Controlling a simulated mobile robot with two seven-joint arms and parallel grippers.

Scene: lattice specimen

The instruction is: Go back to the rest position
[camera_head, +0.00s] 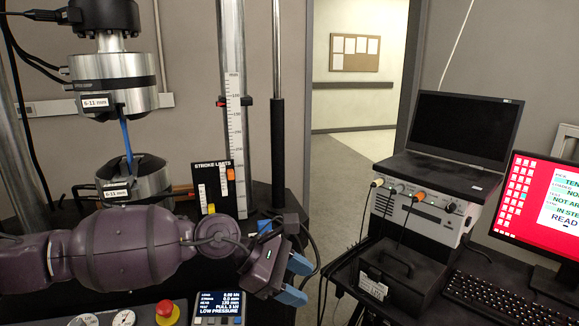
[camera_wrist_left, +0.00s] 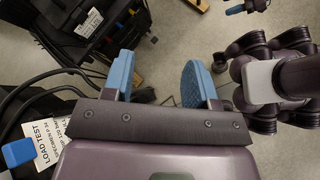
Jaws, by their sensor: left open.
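My left gripper (camera_head: 296,281) reaches in from the left across the front of the test machine. Its blue fingers are apart with nothing between them, and in the left wrist view (camera_wrist_left: 158,85) only floor shows in the gap. A thin blue strip (camera_head: 126,140) stands upright, slightly tilted, between the upper grip (camera_head: 115,84) and the lower grip (camera_head: 136,182) of the machine. My gripper is well to the right of the strip and apart from it. In the left wrist view, a blue tip at the top edge may belong to my right gripper (camera_wrist_left: 236,9); its jaws are unclear.
A red stop button (camera_head: 167,313) and a small display (camera_head: 218,306) lie below my left arm. A laptop (camera_head: 465,128) on a grey instrument box (camera_head: 425,205), a keyboard (camera_head: 510,300) and a red-screened monitor (camera_head: 540,205) stand at right. Open floor lies beyond the doorway.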

